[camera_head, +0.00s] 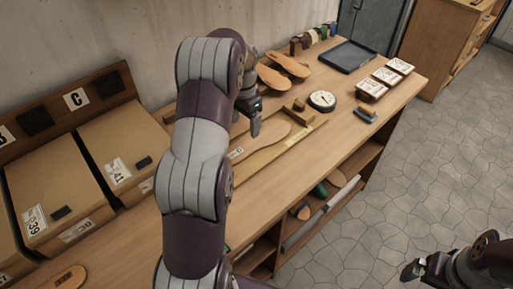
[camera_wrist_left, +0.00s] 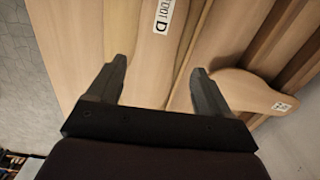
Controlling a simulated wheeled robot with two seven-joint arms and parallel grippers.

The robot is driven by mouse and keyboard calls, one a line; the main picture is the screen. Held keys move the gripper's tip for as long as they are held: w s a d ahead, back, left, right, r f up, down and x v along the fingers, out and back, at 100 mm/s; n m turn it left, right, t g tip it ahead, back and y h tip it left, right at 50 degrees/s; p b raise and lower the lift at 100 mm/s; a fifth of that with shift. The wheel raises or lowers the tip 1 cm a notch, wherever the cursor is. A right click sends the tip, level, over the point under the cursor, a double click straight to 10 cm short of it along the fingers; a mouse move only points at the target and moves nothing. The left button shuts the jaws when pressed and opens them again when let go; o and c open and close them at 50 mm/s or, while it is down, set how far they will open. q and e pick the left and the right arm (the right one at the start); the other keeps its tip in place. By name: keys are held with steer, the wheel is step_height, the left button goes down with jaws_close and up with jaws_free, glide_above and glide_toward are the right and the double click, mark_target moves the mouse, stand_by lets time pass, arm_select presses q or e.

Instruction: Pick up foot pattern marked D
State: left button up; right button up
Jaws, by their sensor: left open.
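The foot pattern marked D is a flat pale wooden piece in the left wrist view (camera_wrist_left: 150,62), with a white "FOOT D" label at its top. It lies between and beyond the two fingertips of my left gripper (camera_wrist_left: 160,85), which is open and holds nothing. In the head view a pale sole-shaped pattern (camera_head: 276,137) lies on the bench, with my left gripper (camera_head: 252,126) above its left part. Its label is too small to read there. My right gripper (camera_head: 412,270) is at the lower right, away from the bench; its jaws are unclear.
Another labelled wooden piece (camera_wrist_left: 250,92) lies right of the fingers in the wrist view. A round dial (camera_head: 322,101), small boxes (camera_head: 372,89), a dark tray (camera_head: 348,56) and two soles (camera_head: 289,66) are on the bench. Cardboard boxes (camera_head: 118,147) stand at left. Floor at right is clear.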

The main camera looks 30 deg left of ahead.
mark_target(245, 146)
arm_select(q)
step_height(245, 146, down, 2)
steer(key=shift+d+f, duration=0.1)
steer(key=shift+d, duration=0.05)
steer(key=shift+f, duration=0.2)
steer(key=f, duration=0.1)
steer(key=f+p, duration=0.1)
steer(key=f, duration=0.3)
steer(key=shift+s, duration=0.35)
steer(key=shift+f, duration=0.1)
steer(key=c, duration=0.7)
arm_select(e)
steer(key=shift+s+f, duration=0.1)
steer(key=shift+f, duration=0.05)
steer(key=shift+d, duration=0.1)
